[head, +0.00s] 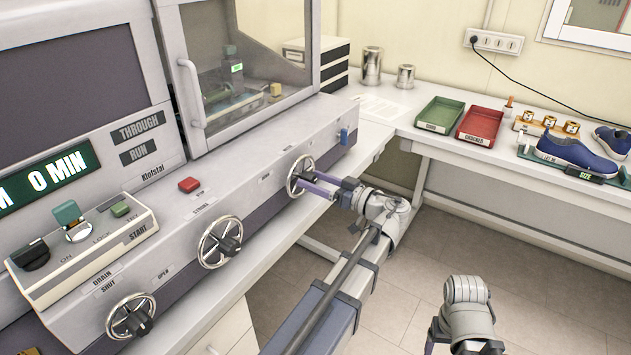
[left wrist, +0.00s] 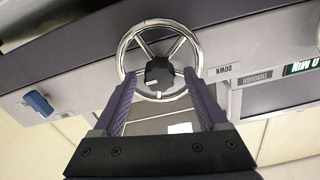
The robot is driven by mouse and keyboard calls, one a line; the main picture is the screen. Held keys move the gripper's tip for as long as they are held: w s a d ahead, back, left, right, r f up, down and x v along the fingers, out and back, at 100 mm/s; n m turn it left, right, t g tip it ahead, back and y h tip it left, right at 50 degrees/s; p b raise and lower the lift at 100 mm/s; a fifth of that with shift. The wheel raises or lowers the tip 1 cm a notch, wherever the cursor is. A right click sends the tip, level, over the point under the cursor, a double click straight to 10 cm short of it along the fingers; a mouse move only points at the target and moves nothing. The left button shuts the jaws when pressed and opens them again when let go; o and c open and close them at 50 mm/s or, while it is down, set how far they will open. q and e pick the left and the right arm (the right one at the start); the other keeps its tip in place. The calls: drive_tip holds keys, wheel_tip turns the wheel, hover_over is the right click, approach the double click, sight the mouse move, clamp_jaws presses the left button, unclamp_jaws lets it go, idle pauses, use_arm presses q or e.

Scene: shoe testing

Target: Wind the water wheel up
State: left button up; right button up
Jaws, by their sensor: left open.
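A chrome handwheel with a dark hub (head: 294,164) is at the right end of the machine's front panel. It also shows in the left wrist view (left wrist: 147,25), with a label reading DOWN beside it. My left gripper (head: 310,182) is at this wheel, its purple fingers pointing at the hub. In the left wrist view the open fingers (left wrist: 160,77) lie on either side of the hub and overlap the rim; I cannot tell whether they touch. My right arm (head: 465,312) is at the lower right; its jaws are mostly cut off.
Two more handwheels sit along the panel, one in the middle (head: 207,240) and one labelled DRAIN (head: 113,305). A blue switch (head: 346,136) is right of the wheel. A green tray (head: 440,111), a red tray (head: 479,124) and blue shoes (head: 566,151) stand on the back bench.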

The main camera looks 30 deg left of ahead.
use_arm(q)
drive_tip(key=shift+c, duration=0.2)
clamp_jaws()
idle(0.4)
